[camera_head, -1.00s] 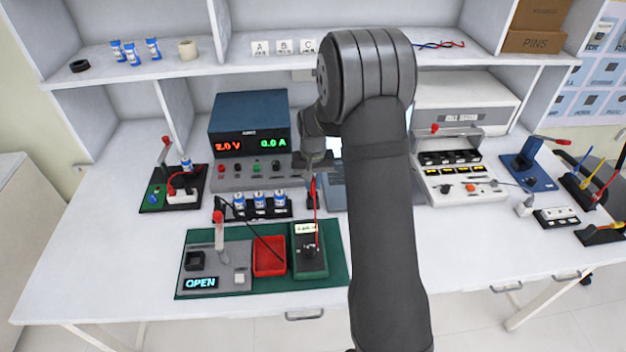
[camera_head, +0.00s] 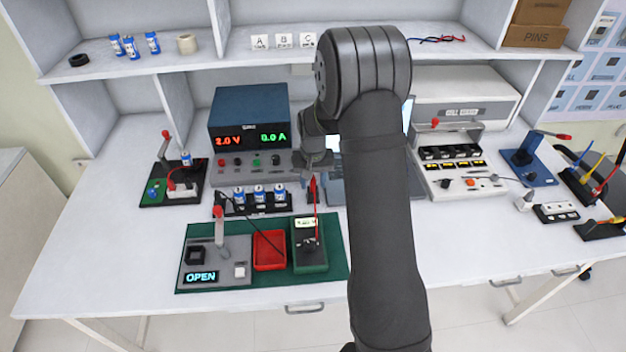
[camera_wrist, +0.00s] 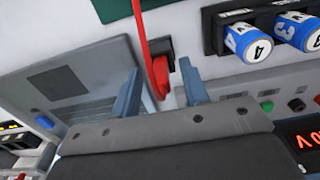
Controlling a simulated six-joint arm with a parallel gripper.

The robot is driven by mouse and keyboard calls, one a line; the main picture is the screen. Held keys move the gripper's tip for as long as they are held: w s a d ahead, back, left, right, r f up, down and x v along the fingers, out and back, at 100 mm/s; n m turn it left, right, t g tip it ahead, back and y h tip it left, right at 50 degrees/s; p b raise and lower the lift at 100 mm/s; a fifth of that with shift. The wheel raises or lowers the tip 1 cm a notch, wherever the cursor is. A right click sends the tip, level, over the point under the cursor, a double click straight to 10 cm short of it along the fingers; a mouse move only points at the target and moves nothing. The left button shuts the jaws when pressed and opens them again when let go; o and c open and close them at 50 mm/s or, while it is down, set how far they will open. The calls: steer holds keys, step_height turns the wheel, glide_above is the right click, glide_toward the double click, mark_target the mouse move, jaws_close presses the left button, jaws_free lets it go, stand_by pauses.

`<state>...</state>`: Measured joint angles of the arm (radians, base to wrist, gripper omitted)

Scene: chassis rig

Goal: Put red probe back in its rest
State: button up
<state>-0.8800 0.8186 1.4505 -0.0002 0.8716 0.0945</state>
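The red probe (camera_head: 313,188) stands near the right end of the battery rack, with its red lead running to the green meter (camera_head: 310,260). In the wrist view the red probe (camera_wrist: 160,78) is beside or in a small black block (camera_wrist: 163,52), which looks like its rest; how far it is seated cannot be told. My gripper (camera_head: 316,168) is just above the probe. In the wrist view my gripper (camera_wrist: 159,70) has its two blue-grey fingers apart, one on each side of the probe, with visible gaps.
The battery rack (camera_head: 235,211) with several blue cells stands left of the probe. A laptop (camera_head: 345,183) lies close on the right, partly behind my arm. The power supply (camera_head: 250,125) is behind. A red tray (camera_head: 268,250) sits beside the meter on the green mat.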

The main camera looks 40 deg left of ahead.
step_height(320, 180, up, 17)
steer(key=shift+r, duration=0.2)
stand_by(0.4)
step_height(320, 180, down, 18)
steer(key=shift+r, duration=0.45)
stand_by(0.4)
